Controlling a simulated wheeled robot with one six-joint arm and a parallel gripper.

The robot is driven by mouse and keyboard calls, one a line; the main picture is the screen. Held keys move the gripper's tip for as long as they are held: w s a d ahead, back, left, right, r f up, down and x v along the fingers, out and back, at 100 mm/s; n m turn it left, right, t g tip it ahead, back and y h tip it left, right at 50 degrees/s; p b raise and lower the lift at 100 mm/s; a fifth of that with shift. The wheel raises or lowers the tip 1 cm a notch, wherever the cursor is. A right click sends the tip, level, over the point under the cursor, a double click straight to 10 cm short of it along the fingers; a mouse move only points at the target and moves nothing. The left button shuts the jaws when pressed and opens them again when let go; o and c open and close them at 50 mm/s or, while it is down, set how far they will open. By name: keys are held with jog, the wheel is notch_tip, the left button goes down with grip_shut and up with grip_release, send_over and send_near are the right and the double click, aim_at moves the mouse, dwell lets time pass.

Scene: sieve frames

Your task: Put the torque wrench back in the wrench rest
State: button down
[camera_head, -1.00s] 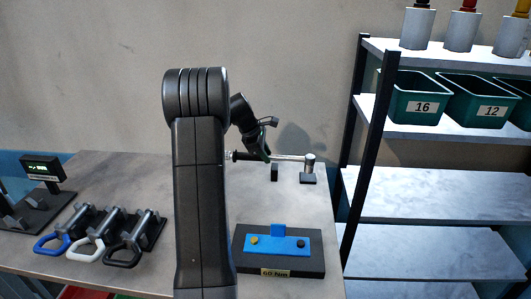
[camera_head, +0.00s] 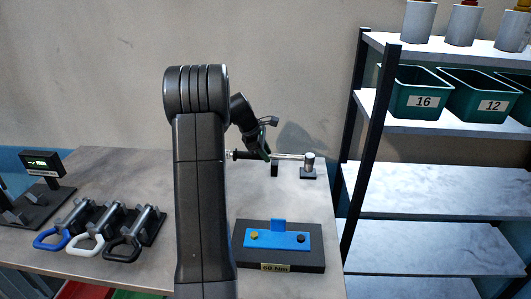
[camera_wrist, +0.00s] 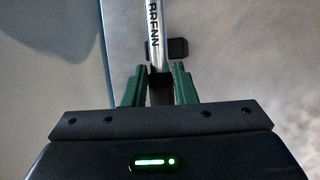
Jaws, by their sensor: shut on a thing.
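The torque wrench (camera_head: 289,157) is a silver bar lying roughly level across the far right of the bench. Its thick upright head is at the right end. My gripper (camera_head: 264,152) is shut on it near the dark handle end at left. The wrench rest shows as a dark block (camera_head: 274,170) under the shaft and a dark base (camera_head: 308,175) below the head. I cannot tell whether the wrench touches the rest. My arm hides part of the bench.
A black fixture with a blue plate (camera_head: 277,240) and a "60 Nm" label stands at the front right. Several coloured-handled tools (camera_head: 100,235) and a small display (camera_head: 42,163) are at left. A shelf rack (camera_head: 369,150) stands right of the bench.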

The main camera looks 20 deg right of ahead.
jog(key=shift+f, duration=0.4)
jog(key=c, duration=1.1)
grip_release()
jog(key=shift+f, duration=0.1)
jog(key=shift+a, duration=0.1)
jog(key=v, duration=1.3)
jog(key=shift+a+r, duration=0.15)
jog(key=shift+r, duration=0.25)
